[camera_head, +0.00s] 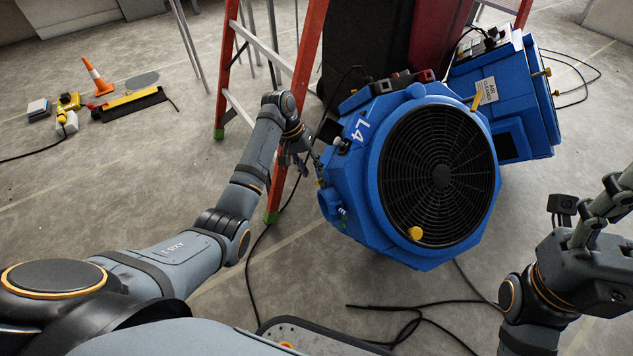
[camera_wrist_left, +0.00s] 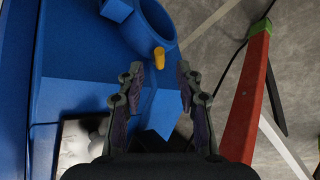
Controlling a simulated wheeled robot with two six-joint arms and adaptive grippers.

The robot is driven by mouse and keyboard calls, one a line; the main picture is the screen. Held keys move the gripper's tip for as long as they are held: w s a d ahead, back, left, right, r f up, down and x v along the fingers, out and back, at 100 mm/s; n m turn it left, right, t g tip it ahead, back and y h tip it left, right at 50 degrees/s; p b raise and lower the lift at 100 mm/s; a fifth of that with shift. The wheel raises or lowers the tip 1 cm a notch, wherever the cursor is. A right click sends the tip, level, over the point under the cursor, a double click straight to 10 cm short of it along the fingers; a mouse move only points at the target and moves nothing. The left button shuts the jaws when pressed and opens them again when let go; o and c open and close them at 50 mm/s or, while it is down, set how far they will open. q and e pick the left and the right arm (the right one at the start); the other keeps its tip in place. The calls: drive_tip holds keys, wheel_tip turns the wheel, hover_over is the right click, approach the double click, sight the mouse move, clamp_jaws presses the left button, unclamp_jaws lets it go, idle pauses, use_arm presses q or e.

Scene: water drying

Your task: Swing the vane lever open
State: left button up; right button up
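A large blue drum-shaped machine (camera_head: 365,205) marked L4 stands on the floor, with a round black grille facing me. My left gripper (camera_head: 300,163) is at its left side. In the left wrist view, the left gripper (camera_wrist_left: 159,74) is open, its fingertips apart. A small yellow lever (camera_wrist_left: 159,58) on a round blue collar (camera_wrist_left: 165,25) shows just beyond and between the tips. I cannot tell if it touches a finger. In the head view this lever is not clear. A yellow knob (camera_head: 415,233) is on the grille's lower edge. My right gripper (camera_head: 607,205) is at the right edge, away from the machine; its opening is unclear.
An orange stepladder (camera_head: 302,75) stands close beside the left arm; its rail (camera_wrist_left: 245,100) shows right of the gripper. A second blue machine (camera_head: 510,95) is behind. Black cables (camera_head: 400,308) lie on the floor. A cone (camera_head: 97,76) and tools are far left.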

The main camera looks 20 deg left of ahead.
sight(321, 183)
use_arm(q)
drive_tip(key=b+x, duration=0.2)
drive_tip(key=x, duration=0.3)
clamp_jaws()
